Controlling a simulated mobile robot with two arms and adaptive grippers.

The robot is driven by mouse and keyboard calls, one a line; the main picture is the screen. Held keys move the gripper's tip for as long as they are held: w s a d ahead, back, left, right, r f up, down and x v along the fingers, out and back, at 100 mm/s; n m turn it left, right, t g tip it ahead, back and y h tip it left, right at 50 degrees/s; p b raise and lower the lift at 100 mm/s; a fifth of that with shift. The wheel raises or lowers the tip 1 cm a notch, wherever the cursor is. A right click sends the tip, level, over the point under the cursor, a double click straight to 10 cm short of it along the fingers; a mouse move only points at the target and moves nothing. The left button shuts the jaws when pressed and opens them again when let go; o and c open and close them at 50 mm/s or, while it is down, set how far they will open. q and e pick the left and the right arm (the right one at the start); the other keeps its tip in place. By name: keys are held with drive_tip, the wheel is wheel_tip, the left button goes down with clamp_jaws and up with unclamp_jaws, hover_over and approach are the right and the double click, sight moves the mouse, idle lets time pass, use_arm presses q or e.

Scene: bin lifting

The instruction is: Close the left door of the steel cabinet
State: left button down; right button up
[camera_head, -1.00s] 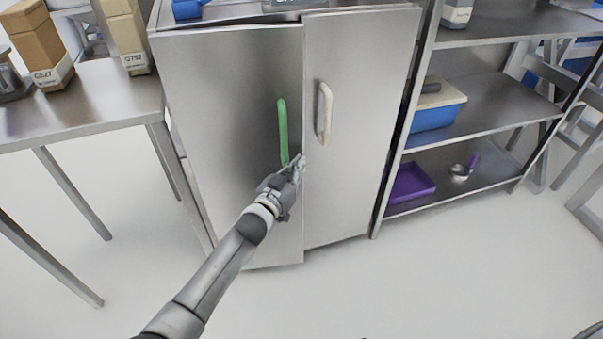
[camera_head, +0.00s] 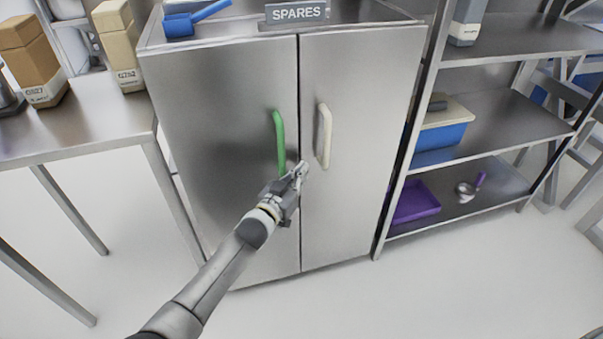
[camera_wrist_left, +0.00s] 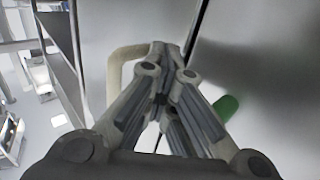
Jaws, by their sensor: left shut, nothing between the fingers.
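The steel cabinet (camera_head: 290,28) stands in front of me with a SPARES sign on top. Its left door (camera_head: 215,130) has a green handle (camera_head: 279,140) and lies about level with the right door (camera_head: 370,110), with a thin seam between them. The right door has a cream handle (camera_head: 325,135). My left gripper (camera_head: 302,168) is shut and empty at the left door's free edge, just below and right of the green handle. In the left wrist view the gripper's fingertips (camera_wrist_left: 160,48) are together near the seam; the green handle (camera_wrist_left: 226,107) is partly hidden. My right gripper does not show.
A steel table (camera_head: 75,115) with several cartons stands at the left. An open shelf rack (camera_head: 480,118) on the right holds a blue bin (camera_head: 440,136), a purple tray (camera_head: 415,206) and a scoop. A blue dustpan (camera_head: 180,25) lies on the cabinet top. The floor in front is clear.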

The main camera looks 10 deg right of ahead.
use_arm(q)
drive_tip(key=shift+w+a+r+t+y, duration=0.15)
drive_tip(key=shift+w+a+r+y, duration=0.1)
drive_tip(key=shift+w+a, duration=0.25)
drive_tip(key=shift+w+a+r+t+y, duration=0.15)
drive_tip(key=shift+w+a+r, duration=0.05)
drive_tip(key=shift+w+a, duration=0.25)
drive_tip(key=s+d+f+v, duration=0.1)
drive_tip(key=v, duration=1.1)
drive_tip(key=shift+s+h, duration=0.2)
drive_tip(key=shift+h, duration=0.2)
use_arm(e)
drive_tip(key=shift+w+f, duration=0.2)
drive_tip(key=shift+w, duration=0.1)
use_arm(q)
drive_tip(key=shift+d+f, duration=0.1)
